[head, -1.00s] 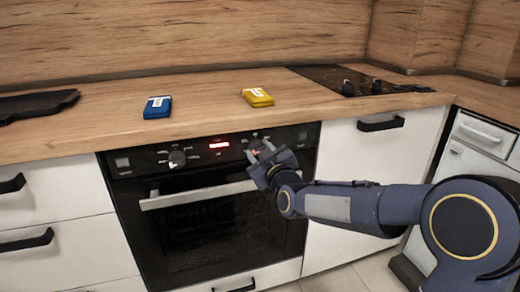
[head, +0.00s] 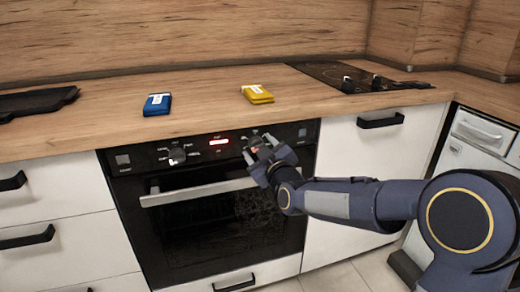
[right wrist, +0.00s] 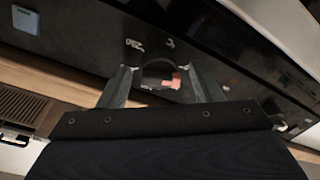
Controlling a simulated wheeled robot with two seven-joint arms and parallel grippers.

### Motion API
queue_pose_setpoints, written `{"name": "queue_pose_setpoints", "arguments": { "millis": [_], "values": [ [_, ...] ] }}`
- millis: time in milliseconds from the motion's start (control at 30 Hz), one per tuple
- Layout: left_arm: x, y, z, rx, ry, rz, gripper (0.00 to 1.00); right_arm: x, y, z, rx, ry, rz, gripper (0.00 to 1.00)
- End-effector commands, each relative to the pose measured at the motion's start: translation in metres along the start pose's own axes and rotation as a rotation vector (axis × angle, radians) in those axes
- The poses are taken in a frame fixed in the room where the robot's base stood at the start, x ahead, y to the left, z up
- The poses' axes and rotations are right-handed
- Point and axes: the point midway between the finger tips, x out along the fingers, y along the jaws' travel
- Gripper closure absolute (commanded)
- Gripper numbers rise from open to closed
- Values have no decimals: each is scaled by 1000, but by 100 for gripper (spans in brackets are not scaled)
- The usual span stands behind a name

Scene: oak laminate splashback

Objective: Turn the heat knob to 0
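The black oven's control panel (head: 130,160) has a left knob (head: 177,156) and a lit red display (head: 219,142). My right gripper (head: 258,147) is at the panel's right part, just right of the display. In the right wrist view a dark round knob (right wrist: 158,70) shows between the two spread fingers of my right gripper (right wrist: 162,76), with a small pinkish patch near it. The fingers look apart from the knob's sides; contact is not clear. In the head view my gripper mostly hides this knob. I cannot read its setting. My left gripper is not in view.
The oven handle (head: 200,193) runs below the panel. On the wooden counter (head: 205,100) lie a blue packet (head: 157,104), a yellow packet (head: 257,94) and a black board (head: 38,102). A cooktop (head: 330,73) with black knobs is at the right.

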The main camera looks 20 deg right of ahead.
Motion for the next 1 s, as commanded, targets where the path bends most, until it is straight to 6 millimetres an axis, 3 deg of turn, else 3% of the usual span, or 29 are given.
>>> {"name": "queue_pose_setpoints", "arguments": {
  "millis": [267, 700, 1000],
  "values": [
    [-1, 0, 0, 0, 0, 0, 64, -2, 1, -2, 1, 4, 2, 42],
    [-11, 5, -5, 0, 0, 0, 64, -66, 2, -2, 1, 3, 2, 42],
    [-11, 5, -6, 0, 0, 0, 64, -78, 0, 0, 0, 2, 1, 42]
  ]
}}
